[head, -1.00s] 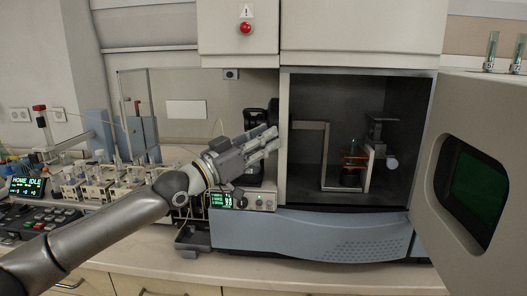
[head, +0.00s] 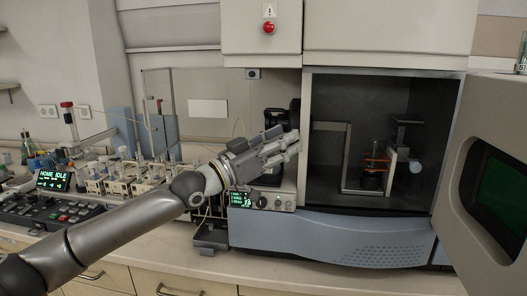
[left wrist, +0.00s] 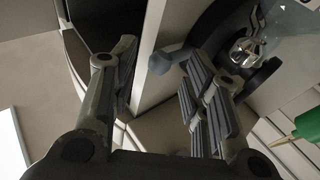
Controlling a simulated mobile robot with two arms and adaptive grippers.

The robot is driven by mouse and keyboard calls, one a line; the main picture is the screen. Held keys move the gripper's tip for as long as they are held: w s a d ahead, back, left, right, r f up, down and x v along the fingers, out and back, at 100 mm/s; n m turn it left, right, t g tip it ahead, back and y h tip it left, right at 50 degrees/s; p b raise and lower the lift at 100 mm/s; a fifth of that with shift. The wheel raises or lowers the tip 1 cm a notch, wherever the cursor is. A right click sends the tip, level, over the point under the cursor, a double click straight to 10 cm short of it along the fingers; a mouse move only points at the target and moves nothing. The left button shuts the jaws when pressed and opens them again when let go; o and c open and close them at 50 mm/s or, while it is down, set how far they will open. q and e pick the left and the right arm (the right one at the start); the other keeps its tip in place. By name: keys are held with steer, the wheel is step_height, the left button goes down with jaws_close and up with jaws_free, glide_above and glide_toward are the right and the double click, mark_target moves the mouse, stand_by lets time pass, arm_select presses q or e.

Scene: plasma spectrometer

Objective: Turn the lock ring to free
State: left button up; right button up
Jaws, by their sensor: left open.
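A dark round ring (left wrist: 258,84), which looks like the lock ring, curves around a shiny metal fitting (left wrist: 245,47) at the upper right of the left wrist view. A blue-grey knob (left wrist: 165,62) sits at its left side, between my fingers in the picture. I cannot tell whether they touch it. In the head view a black unit (head: 277,122) stands just left of the open chamber, partly hidden behind my left gripper (head: 291,147). That gripper is open and empty, its fingers spread to either side in the left wrist view (left wrist: 160,78). My right gripper is not in view.
The open chamber (head: 330,100) holds a metal frame and an orange-ringed stand (head: 375,165). Its door (head: 455,165) hangs open at right. Small vials and instruments (head: 120,170) crowd the bench at left. A green-bodied tip (left wrist: 308,125) shows at the wrist view's right edge.

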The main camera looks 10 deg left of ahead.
arm_select(q)
steer(key=v, duration=1.1)
steer(key=shift+a, duration=0.1)
